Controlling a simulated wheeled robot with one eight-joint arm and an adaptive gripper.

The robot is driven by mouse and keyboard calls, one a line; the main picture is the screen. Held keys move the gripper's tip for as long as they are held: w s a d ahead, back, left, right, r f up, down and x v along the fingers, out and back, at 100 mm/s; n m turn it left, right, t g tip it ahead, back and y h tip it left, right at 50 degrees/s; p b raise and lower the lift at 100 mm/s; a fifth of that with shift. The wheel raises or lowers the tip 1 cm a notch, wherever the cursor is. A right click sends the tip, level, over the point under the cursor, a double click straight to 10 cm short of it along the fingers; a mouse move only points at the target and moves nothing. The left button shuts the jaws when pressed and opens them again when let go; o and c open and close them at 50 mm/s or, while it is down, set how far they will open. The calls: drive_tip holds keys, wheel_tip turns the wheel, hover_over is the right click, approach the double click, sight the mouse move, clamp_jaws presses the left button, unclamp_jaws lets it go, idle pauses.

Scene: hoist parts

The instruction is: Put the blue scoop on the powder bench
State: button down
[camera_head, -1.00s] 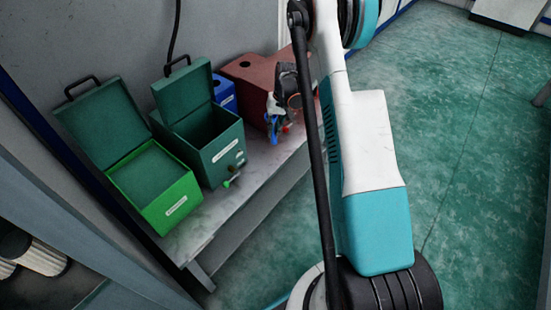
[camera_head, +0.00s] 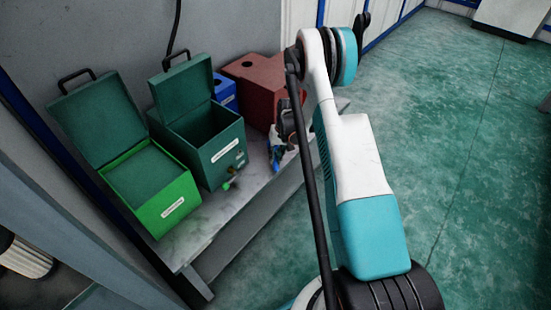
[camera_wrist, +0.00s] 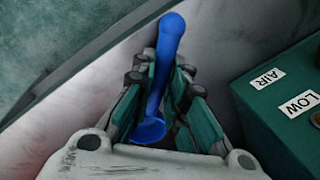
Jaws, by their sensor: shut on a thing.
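My gripper (camera_wrist: 163,78) is shut on the blue scoop (camera_wrist: 168,40) in the wrist view. The scoop lies lengthwise between the fingers, with its rounded end past the fingertips and its wider end near the palm. In the head view, the scoop (camera_head: 276,158) shows as a small blue patch below the dark gripper, partly hidden by my arm. The gripper is over or beside the right part of a pale grey bench (camera_head: 190,240). I cannot tell whether the scoop touches the bench top.
On the bench stand an open bright green box (camera_head: 155,205), an open dark green box (camera_head: 225,160), a blue box (camera_head: 224,92) and a dark red box (camera_head: 262,82). The wrist view shows a dark green box (camera_wrist: 275,115) labelled AIR and LOW at right.

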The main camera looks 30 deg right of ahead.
drive_tip(key=shift+f, duration=0.15)
drive_tip(key=c, duration=1.6)
unclamp_jaws()
drive_tip(key=r+p, duration=0.1)
drive_tip(key=r, duration=0.3)
drive_tip(key=d+r+p, duration=0.1)
drive_tip(key=r+p, duration=0.1)
drive_tip(key=r, duration=0.2)
drive_tip(key=s+d+r+p, duration=0.1)
drive_tip(key=r, duration=0.3)
